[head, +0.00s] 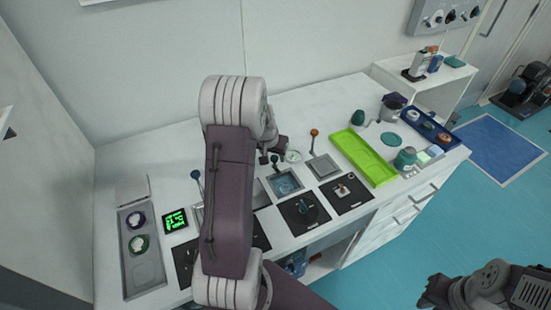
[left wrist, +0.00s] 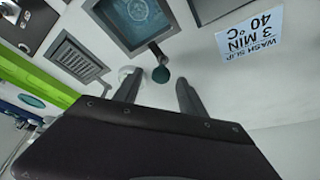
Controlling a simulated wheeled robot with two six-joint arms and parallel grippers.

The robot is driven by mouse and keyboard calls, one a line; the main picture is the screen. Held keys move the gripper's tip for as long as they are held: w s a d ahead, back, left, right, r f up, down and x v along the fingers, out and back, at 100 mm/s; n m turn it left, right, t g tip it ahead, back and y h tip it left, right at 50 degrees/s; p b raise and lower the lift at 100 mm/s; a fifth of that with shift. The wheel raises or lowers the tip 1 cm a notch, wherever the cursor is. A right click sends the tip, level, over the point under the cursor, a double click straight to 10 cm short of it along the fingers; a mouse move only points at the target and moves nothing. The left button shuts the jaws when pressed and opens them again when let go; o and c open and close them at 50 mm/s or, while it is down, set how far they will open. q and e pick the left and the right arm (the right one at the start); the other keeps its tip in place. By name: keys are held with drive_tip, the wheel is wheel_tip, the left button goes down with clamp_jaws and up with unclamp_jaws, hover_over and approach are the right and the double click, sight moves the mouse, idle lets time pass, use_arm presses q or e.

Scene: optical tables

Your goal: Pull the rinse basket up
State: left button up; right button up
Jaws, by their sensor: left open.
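The rinse basket (head: 286,182) appears to be in the square, water-filled basin in the middle of the table. The basin also shows at the top of the left wrist view (left wrist: 136,18). A short rod with a dark green ball knob (left wrist: 160,74) stands at the basin's edge; the knob also shows in the head view (head: 274,158). My left gripper (left wrist: 160,79) is open, with one finger on each side of the knob in the picture; contact cannot be told. My right gripper (head: 436,291) is low at the right, away from the table, its jaws unclear.
An orange-knobbed lever (head: 314,133) stands right of the basin beside a grey grille (head: 322,166). A bright green tray (head: 363,157) lies further right. A blue-knobbed lever (head: 196,175) is left of my arm. A "wash slip" label (left wrist: 250,33) lies near the basin.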

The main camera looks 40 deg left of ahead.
sight(274, 158)
use_arm(q)
drive_tip(key=x, duration=0.3)
drive_tip(key=shift+s+f, duration=0.15)
drive_tip(key=shift+f, duration=0.15)
clamp_jaws()
idle(1.2)
